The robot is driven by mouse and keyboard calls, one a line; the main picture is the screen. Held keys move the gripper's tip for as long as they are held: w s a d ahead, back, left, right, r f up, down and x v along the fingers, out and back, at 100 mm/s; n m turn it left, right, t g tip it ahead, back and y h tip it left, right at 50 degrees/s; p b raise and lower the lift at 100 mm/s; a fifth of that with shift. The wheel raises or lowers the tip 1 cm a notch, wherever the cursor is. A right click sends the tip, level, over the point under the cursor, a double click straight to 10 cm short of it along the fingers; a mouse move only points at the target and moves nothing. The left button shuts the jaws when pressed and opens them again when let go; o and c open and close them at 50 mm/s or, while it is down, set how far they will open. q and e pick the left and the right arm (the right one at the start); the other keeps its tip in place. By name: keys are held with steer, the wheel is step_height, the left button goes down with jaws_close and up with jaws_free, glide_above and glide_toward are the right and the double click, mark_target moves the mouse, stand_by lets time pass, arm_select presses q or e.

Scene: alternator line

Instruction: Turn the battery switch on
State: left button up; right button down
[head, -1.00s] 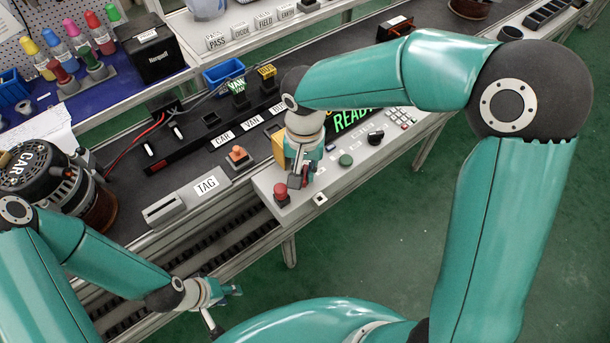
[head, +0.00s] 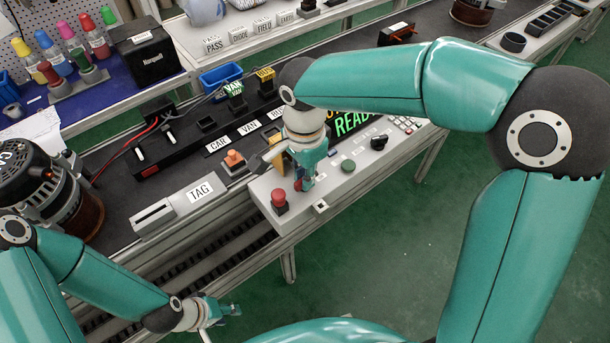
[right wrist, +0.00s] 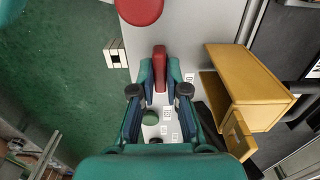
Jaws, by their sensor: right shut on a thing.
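The battery switch looks to be the red lever (right wrist: 160,67) on the light grey control panel (right wrist: 205,25). In the right wrist view it stands between my right gripper's fingertips (right wrist: 160,75), which are shut on it. In the head view my right gripper (head: 303,184) reaches down onto the panel (head: 330,182) and hides most of the lever; a bit of red shows at the tips. My left gripper (head: 225,308) hangs in front of the bench, away from the panel; its fingers are too small to read.
A red mushroom button (head: 279,198) stands close left of my right gripper. A green button (head: 348,165) and a black knob (head: 379,142) lie to the right. A yellow box (right wrist: 250,85) is beside the gripper. The green floor in front is clear.

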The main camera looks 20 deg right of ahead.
steer(key=shift+w, duration=0.1)
stand_by(0.4)
steer(key=c, duration=1.2)
jaws_free()
steer(key=shift+r, duration=0.15)
step_height(320, 180, up, 12)
steer(key=shift+f, duration=0.15)
